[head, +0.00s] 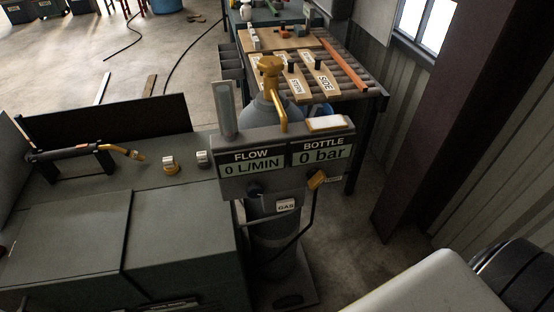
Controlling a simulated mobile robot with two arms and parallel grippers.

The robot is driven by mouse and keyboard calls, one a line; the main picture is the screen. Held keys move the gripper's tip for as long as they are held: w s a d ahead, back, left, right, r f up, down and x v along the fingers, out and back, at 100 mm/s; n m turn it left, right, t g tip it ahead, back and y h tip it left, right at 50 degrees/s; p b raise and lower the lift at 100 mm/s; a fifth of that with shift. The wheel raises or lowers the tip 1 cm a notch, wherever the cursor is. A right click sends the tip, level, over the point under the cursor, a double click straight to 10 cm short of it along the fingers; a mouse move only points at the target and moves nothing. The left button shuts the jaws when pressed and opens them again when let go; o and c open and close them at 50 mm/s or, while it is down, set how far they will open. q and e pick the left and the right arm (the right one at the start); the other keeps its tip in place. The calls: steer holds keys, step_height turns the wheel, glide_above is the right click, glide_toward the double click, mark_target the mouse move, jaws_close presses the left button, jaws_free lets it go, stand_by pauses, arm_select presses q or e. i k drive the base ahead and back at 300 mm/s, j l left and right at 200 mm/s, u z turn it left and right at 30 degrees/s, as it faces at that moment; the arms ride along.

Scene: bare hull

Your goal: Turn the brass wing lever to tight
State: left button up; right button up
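A small brass-coloured wing lever (317,179) sits at the lower right of the grey gauge panel (232,189). It is tilted, with a small label (333,179) beside it that is too small to read. The panel shows FLOW 0 L/MIN (252,162) and BOTTLE 0 bar (321,152). A dark knob (255,190) and a GAS tag (287,205) are below the displays. Behind the panel stands a grey gas bottle with a brass valve (271,70). Neither of my grippers is in view.
A dark green bench (65,235) fills the left, with a torch (85,148) on a rest and two small switches (171,165). A roller table (365,85) with wooden boards stands behind the panel. A dark steel column (440,120) rises at right. Floor between is clear.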

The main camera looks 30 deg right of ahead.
mark_target(316, 177)
steer(key=z, duration=1.15)
